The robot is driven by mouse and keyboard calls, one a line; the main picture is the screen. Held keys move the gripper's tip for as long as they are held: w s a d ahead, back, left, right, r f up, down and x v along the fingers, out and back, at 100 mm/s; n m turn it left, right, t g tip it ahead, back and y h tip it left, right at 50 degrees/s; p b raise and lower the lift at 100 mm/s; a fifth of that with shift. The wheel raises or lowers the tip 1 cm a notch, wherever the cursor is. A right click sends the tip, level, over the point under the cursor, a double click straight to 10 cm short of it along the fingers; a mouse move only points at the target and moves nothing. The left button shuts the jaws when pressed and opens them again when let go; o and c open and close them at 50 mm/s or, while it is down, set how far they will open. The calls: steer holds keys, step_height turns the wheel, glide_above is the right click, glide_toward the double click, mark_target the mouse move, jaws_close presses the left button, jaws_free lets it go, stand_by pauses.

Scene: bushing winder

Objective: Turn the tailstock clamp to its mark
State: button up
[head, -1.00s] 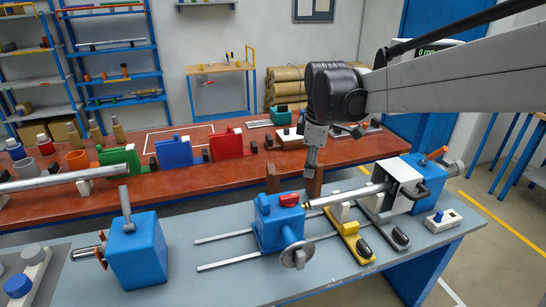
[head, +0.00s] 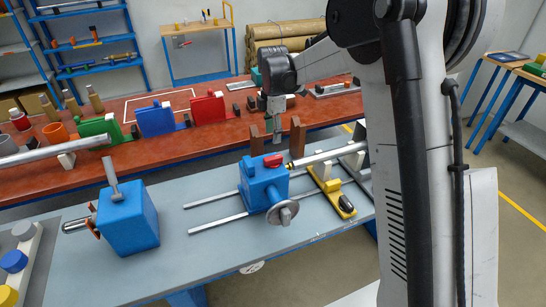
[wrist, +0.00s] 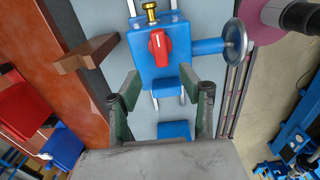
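The blue tailstock (head: 263,189) stands on two grey rails, with a handwheel (head: 283,212) on its near side. Its clamp is a red knob (head: 273,160) on top. In the wrist view the red knob (wrist: 158,50) carries a white line near its upper end, and a brass tip lies beyond it. No separate mark on the block can be made out. My gripper (head: 276,138) points down above and behind the tailstock. In the wrist view my gripper (wrist: 160,78) has its fingers spread apart and empty, with the knob beyond the gap between the tips.
A metal bar (head: 316,158) runs right from the tailstock, above a yellow-based support (head: 333,193). Brown posts (head: 296,132) rise on the red bench behind. A blue block with a lever (head: 129,217) stands left. My arm hides the bench's right end.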

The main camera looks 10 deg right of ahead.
mark_target(273, 157)
step_height(273, 157, down, 11)
steer(key=shift+p, duration=0.65)
jaws_close()
